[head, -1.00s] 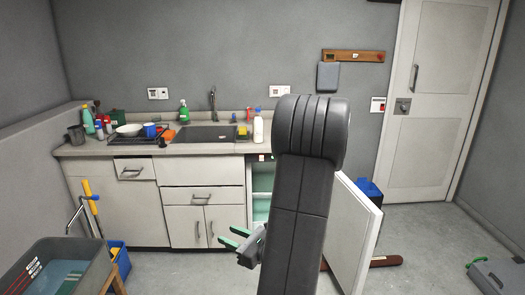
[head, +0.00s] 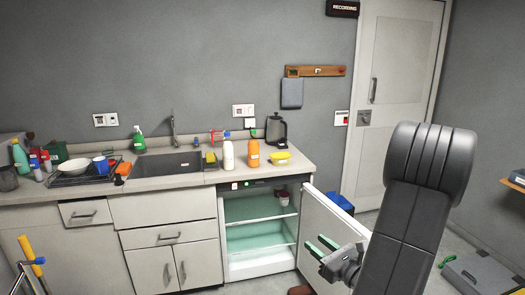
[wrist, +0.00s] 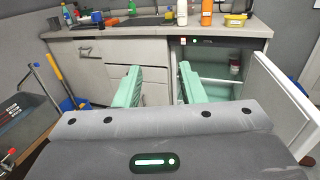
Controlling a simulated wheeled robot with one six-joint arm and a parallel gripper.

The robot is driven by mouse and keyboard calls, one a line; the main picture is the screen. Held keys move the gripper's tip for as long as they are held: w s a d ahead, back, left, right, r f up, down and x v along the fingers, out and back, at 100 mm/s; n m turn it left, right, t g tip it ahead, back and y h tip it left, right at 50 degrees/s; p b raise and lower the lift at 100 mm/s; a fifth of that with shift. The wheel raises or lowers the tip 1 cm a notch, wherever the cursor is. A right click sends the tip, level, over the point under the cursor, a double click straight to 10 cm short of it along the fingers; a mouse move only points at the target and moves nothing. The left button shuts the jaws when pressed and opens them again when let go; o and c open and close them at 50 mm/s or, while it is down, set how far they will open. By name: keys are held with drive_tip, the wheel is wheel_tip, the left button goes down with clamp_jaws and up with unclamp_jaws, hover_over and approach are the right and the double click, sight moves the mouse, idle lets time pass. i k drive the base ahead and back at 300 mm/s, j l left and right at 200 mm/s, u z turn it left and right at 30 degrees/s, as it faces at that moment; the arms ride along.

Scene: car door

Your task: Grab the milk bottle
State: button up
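The white milk bottle (head: 227,154) with a blue cap stands upright on the counter, to the right of the sink and left of an orange bottle (head: 253,154). In the wrist view the milk bottle (wrist: 182,13) shows at the top edge, its upper part cut off. My gripper (head: 322,244) is open and empty, in front of the open fridge and well below and apart from the bottle. In the wrist view its two green fingers (wrist: 160,82) are spread with nothing between them.
The fridge (head: 259,263) below the counter stands open, its door (head: 336,228) swung out to the right beside my gripper. A yellow bowl (head: 280,157) and a dark coffee maker (head: 277,131) are right of the bottles. A dish rack (head: 85,172) is left of the sink.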

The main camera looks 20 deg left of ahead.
sight(228, 148)
drive_tip(key=i+j+z, duration=0.1)
drive_tip(key=j, duration=0.25)
drive_tip(key=i+j+z, duration=0.1)
drive_tip(key=i+j, duration=0.15)
drive_tip(key=j, duration=0.15)
drive_tip(key=i+j+z, duration=0.1)
drive_tip(key=j, duration=0.25)
drive_tip(key=i+j+z, duration=0.1)
drive_tip(key=j, duration=0.3)
drive_tip(key=i+j+z, duration=0.1)
drive_tip(key=j, duration=0.3)
drive_tip(key=i+j+z, duration=0.1)
drive_tip(key=j, duration=0.35)
drive_tip(key=i+j, duration=0.1)
drive_tip(key=j, duration=0.3)
drive_tip(key=i+j, duration=0.1)
drive_tip(key=j, duration=0.3)
drive_tip(key=i+j, duration=0.15)
drive_tip(key=j, duration=0.2)
drive_tip(key=i+j, duration=0.1)
drive_tip(key=j, duration=0.3)
